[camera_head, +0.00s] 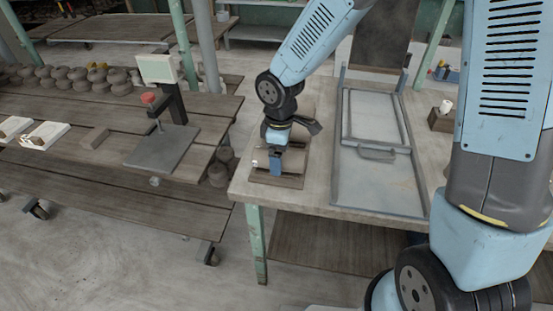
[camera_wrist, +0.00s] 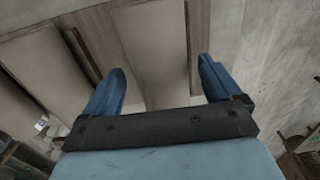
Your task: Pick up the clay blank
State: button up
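In the wrist view, a flat-faced grey-brown block, which looks like the clay blank (camera_wrist: 150,40), lies between the two blue fingers. My gripper (camera_wrist: 161,66) is open, with its fingers on either side of the block. The right finger is apart from the block; I cannot tell if the left one touches it. In the head view my gripper (camera_head: 276,168) points down, low over a brown wooden tray (camera_head: 290,183) at the near left corner of the table. There the gripper hides most of what lies in the tray.
A large grey framed panel with a handle (camera_head: 376,152) lies on the table right of my gripper. Left, across a gap, a slatted bench (camera_head: 90,170) holds a dark plate (camera_head: 160,150) with a post and display. In the wrist view another grey-brown slab (camera_wrist: 45,75) lies at left.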

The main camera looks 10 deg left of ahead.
grip_shut()
dwell(0.7)
